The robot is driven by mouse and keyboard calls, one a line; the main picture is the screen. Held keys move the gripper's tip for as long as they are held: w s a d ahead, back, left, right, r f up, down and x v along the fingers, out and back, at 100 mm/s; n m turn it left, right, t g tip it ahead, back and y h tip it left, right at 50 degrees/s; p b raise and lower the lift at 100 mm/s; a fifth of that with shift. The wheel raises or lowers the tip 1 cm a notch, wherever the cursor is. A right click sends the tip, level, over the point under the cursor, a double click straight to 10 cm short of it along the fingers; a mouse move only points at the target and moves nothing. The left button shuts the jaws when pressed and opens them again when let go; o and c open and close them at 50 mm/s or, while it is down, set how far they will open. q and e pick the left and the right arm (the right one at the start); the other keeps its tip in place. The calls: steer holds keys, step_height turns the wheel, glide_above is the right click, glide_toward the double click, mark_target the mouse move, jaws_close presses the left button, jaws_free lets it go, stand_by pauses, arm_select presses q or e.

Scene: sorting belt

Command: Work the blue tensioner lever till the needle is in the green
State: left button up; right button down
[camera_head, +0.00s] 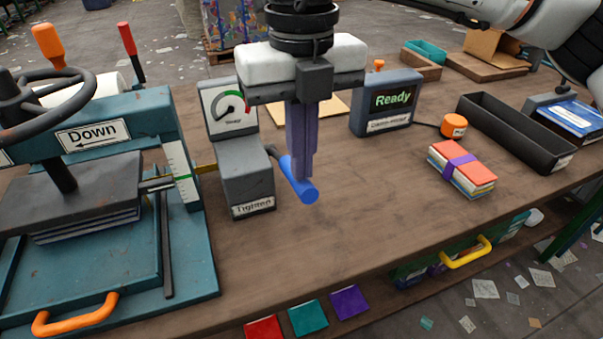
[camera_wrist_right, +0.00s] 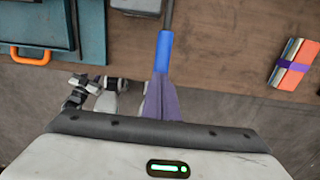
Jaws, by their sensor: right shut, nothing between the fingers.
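The blue tensioner lever (camera_head: 299,181) sticks out from the right side of the grey tensioner box (camera_head: 247,170), its rounded end tilted down toward the front. The box carries a "Tighten" label and a dial (camera_head: 231,107) with a green arc and a red part; the needle's exact place is too small to tell. My right gripper (camera_head: 303,172) points down at the lever with its purple fingers shut and empty. The fingers overlap the lever in view; I cannot tell whether they touch. In the right wrist view the lever (camera_wrist_right: 164,52) lies just past the fingertips.
A teal press (camera_head: 85,255) with a handwheel stands at left. A "Ready" display box (camera_head: 388,105), an orange button (camera_head: 454,124), a bundle of cards (camera_head: 462,168) and a long black tray (camera_head: 515,135) stand to the right. The table front right of the lever is clear.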

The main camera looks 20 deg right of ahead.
steer(key=shift+f+b, duration=0.65)
steer(key=shift+f, duration=0.3)
steer(key=shift+f+b, duration=0.55)
steer(key=shift+f, duration=0.05)
steer(key=shift+f+b, duration=1.8)
steer(key=shift+f, duration=0.4)
